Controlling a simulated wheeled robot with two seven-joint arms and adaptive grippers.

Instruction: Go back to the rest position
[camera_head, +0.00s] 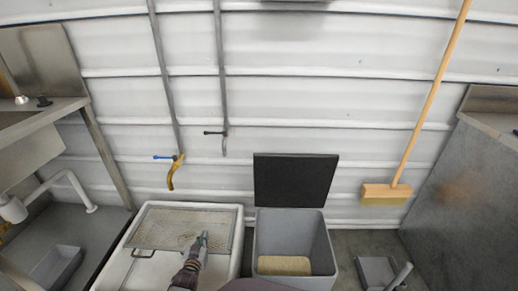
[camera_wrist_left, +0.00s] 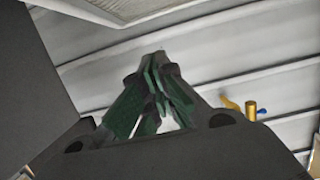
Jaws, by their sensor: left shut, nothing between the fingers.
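My left gripper (camera_head: 203,239) is shut and empty in the head view. It is above the right part of a mesh screen (camera_head: 160,228) that lies over a white tub (camera_head: 232,262). In the left wrist view its dark green fingers (camera_wrist_left: 160,62) meet at the tips with nothing between them. The grey hopper bin (camera_head: 262,225) stands to the right of the gripper, with its black lid (camera_head: 295,180) raised against the wall. Tan material (camera_head: 284,265) lies inside the bin. My right gripper is in neither view.
A metal sink bench (camera_head: 60,110) stands on the left, with a grey tray (camera_head: 57,265) below it. A broom (camera_head: 387,192) leans on the wall. A dustpan (camera_head: 376,271) lies on the floor at right, near a metal cabinet (camera_head: 465,200). A yellow-and-blue tap (camera_head: 175,172) is on the wall.

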